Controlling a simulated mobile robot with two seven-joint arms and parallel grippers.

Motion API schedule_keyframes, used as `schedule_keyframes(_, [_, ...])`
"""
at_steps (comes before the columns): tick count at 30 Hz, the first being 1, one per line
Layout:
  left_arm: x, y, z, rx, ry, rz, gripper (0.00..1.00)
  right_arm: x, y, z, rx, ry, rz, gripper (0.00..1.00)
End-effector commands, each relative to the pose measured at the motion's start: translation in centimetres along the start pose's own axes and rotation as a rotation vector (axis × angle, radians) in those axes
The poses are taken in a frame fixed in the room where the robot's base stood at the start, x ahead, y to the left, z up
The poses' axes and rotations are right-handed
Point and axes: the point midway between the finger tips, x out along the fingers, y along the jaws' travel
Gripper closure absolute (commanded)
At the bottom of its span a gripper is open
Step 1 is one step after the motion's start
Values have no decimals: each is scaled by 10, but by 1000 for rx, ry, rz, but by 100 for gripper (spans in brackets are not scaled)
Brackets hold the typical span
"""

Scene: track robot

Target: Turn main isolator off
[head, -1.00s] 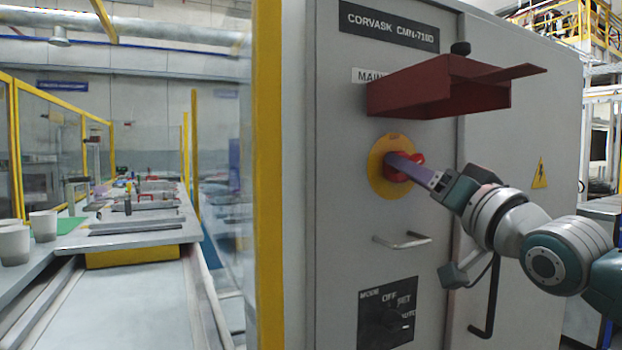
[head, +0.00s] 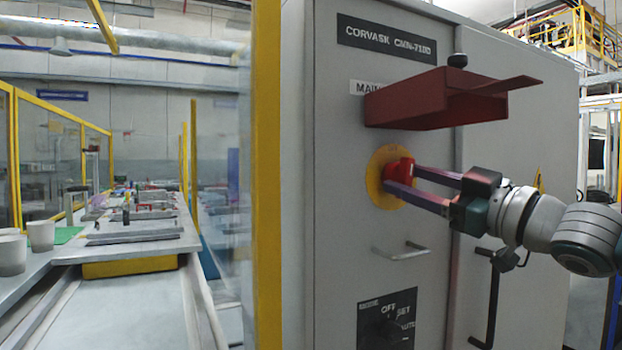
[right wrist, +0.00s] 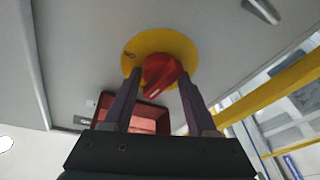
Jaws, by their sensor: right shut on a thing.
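The main isolator is a red rotary handle (head: 402,168) on a round yellow plate (head: 376,180), on the front of the grey cabinet. My right gripper (head: 401,179) has its two long purple fingers on either side of the handle and is shut on it. In the right wrist view the red handle (right wrist: 163,73) sits between the fingertips (right wrist: 160,78), with the yellow plate (right wrist: 150,45) behind it. The handle looks close to upright in the head view. My left gripper is not in view.
A dark red hood (head: 420,103) juts out just above the handle. A bar handle (head: 402,251) and a black mode switch panel (head: 387,318) are below. A yellow post (head: 267,180) stands left of the grey cabinet (head: 340,230). A black door handle (head: 490,300) is at lower right.

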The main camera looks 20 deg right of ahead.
Motion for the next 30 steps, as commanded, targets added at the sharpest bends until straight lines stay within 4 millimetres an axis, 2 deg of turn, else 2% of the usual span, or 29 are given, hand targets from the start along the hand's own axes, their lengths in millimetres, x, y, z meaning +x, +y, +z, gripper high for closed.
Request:
schedule_keyframes(10, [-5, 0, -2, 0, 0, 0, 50, 0, 1, 0, -136, -13, -38, 98])
schedule_keyframes(26, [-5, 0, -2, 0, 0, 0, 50, 0, 1, 0, -160, -16, -45, 98])
schedule_keyframes(27, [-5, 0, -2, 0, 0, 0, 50, 0, 1, 0, -159, -16, -45, 41])
schedule_keyframes(30, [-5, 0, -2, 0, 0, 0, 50, 0, 1, 0, -159, -15, -45, 30])
